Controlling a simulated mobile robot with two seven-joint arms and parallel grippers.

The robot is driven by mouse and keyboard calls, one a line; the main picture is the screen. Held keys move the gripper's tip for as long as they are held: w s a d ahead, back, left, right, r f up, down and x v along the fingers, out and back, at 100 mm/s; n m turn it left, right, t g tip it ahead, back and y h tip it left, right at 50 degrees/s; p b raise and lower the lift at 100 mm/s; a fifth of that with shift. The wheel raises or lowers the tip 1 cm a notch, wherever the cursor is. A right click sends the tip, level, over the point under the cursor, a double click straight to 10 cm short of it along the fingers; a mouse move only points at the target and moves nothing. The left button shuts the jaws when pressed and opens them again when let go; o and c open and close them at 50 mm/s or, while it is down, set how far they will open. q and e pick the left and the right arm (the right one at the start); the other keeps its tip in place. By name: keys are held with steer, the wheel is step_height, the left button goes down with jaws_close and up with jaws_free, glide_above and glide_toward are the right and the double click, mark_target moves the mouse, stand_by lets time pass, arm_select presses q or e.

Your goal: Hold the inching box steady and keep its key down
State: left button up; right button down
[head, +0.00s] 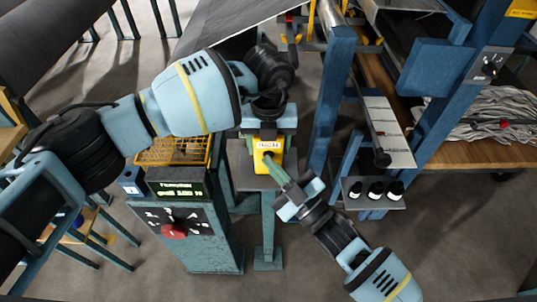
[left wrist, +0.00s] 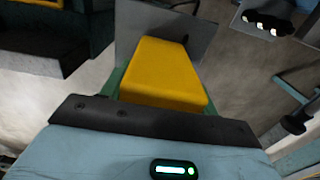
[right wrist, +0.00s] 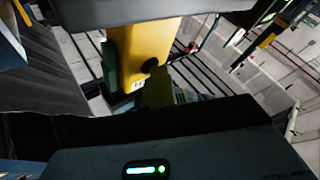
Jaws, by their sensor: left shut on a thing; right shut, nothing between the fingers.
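The inching box is a yellow block (head: 268,160) with a small white label, near the middle of the head view. My left gripper (head: 268,138) is shut on it from above. In the left wrist view the yellow box (left wrist: 165,75) sits between the green fingers. My right gripper (head: 273,168) is shut with nothing between its fingers, its tips at the box's near side. In the right wrist view a round black key (right wrist: 150,65) shows on the yellow box, with the fingertips (right wrist: 158,90) close by. I cannot tell whether they press it.
A grey-blue control cabinet (head: 205,235) with a lit display (head: 181,189) and red knob (head: 173,232) stands left of the box. A blue post (head: 333,95) rises at right.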

steer(key=shift+s, duration=0.95)
steer(key=s, duration=0.5)
stand_by(0.3)
arm_select(q)
steer(key=o, duration=1.3)
steer(key=shift+c, duration=0.2)
